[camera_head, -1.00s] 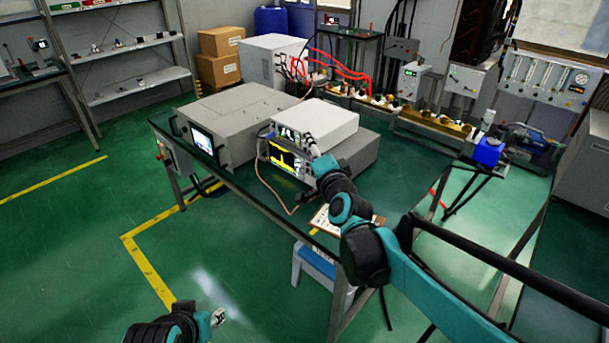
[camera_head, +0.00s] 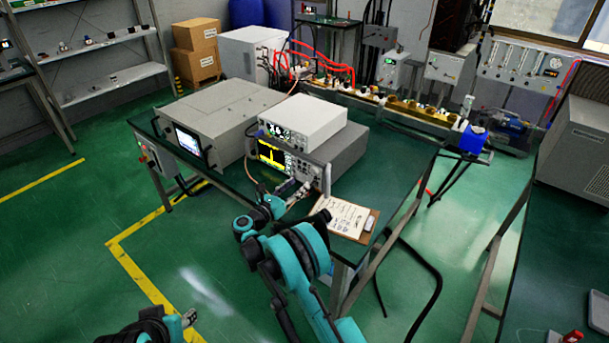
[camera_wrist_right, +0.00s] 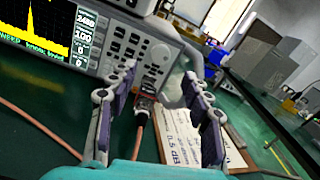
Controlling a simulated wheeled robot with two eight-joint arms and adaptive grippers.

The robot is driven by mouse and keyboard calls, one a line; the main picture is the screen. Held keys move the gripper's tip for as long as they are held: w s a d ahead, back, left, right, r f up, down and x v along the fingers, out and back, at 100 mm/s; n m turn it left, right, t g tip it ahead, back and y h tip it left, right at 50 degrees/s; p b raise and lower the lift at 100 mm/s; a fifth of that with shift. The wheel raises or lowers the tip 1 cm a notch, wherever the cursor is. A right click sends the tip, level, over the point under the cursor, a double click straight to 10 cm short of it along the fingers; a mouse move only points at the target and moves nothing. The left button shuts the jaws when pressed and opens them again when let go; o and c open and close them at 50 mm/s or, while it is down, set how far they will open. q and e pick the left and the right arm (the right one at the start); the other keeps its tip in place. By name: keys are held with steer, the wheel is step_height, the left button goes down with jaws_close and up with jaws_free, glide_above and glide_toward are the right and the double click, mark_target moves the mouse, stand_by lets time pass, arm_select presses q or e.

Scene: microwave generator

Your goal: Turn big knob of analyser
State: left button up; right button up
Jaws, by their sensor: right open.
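The analyser (camera_head: 340,152) stands on the green table with its lit yellow spectrum screen (camera_head: 271,155) facing front. My right gripper (camera_head: 297,193) is just in front of the analyser's lower right face. Its two fingers (camera_wrist_right: 160,80) are spread and empty, apart from the knob; a cable plug shows beyond them. My left gripper (camera_head: 190,317) is low at the bottom left, away from the table; its jaws are too small to read.
A white instrument (camera_head: 302,118) sits on top of the analyser. A large grey unit (camera_head: 215,110) stands to its left. A clipboard with paper (camera_head: 345,216) lies at the table's front right. An orange cable (camera_wrist_right: 35,125) runs from the analyser's front. The table's right part is clear.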

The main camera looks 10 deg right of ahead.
mark_target(313, 172)
steer(key=b+x, duration=0.1)
steer(key=x, duration=0.5)
steer(key=shift+w+d+b, duration=0.1)
steer(key=shift+d+b, duration=0.15)
steer(key=shift+b, duration=0.15)
steer(key=shift+w+d, duration=0.3)
steer(key=shift+r, duration=0.1)
jaws_close()
